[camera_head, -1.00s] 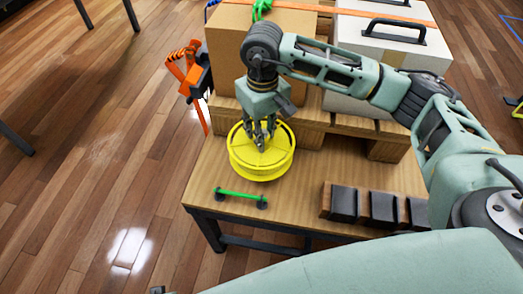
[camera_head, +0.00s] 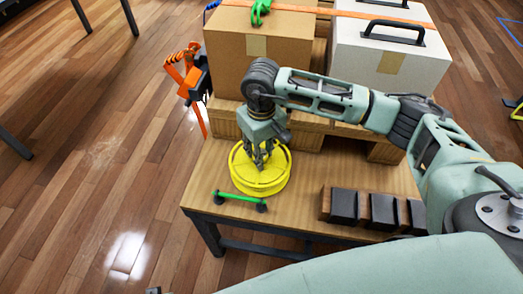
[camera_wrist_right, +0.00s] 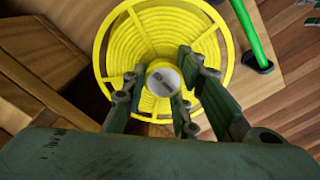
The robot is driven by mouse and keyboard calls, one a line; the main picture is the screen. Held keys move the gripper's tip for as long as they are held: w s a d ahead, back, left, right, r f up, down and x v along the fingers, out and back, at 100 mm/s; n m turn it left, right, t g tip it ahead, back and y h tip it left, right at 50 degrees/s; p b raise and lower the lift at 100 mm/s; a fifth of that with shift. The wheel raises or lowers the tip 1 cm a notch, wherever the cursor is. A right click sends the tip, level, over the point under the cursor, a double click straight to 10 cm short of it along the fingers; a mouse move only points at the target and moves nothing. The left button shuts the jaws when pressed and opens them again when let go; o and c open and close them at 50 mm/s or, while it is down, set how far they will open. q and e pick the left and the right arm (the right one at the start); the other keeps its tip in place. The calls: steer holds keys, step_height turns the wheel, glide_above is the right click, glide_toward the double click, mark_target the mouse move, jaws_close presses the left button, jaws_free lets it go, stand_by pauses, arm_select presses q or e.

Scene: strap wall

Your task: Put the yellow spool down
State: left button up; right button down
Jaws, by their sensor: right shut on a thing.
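The yellow spool (camera_head: 257,184) is over the front left part of the wooden table (camera_head: 306,190). It is roughly level, and I cannot tell whether its underside touches the tabletop. My right gripper (camera_head: 262,157) points down on it from above. In the right wrist view my right gripper (camera_wrist_right: 165,82) is shut around the hub at the middle of the spool (camera_wrist_right: 120,52), with fingers on both sides of it. My left gripper is not in view.
A green bar (camera_head: 240,196) with dark ends lies just in front of the spool. Dark blocks (camera_head: 382,210) on a wooden strip stand to the right. A cardboard box (camera_head: 235,68) and a white case (camera_head: 360,72) stand behind. Orange straps (camera_head: 180,72) hang at the left.

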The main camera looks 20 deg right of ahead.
steer(key=c, duration=1.9)
jaws_free()
steer(key=o, duration=0.5)
